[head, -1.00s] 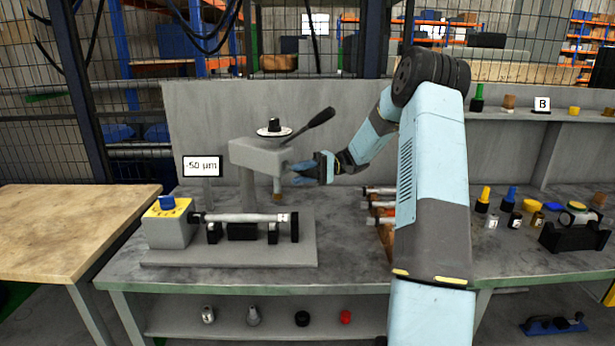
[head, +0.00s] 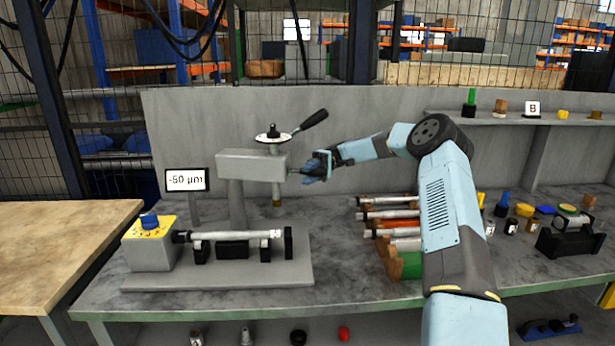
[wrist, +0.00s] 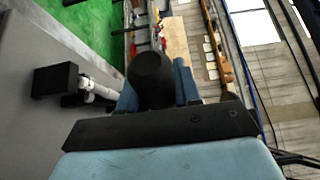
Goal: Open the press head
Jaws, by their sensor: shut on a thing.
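The grey press head (head: 250,163) sits on its column above the left part of the bench. A spindle (head: 276,188) hangs from its right end, and a dial with a black-gripped lever (head: 313,119) stands on top. My gripper (head: 318,168) is at the right end of the head, beside a thin rod projecting from it. In the wrist view my blue fingers (wrist: 153,85) are shut on a dark round knob (wrist: 150,72), apparently the head's handle. The exact contact is hidden in the head view.
Below the head, a grey shaft (head: 230,236) lies across black supports on a base plate (head: 220,273). A yellow box with a blue knob (head: 150,235) and a -50 µm display (head: 187,180) stand left. Several shafts lie in a rack (head: 385,215) right of the base.

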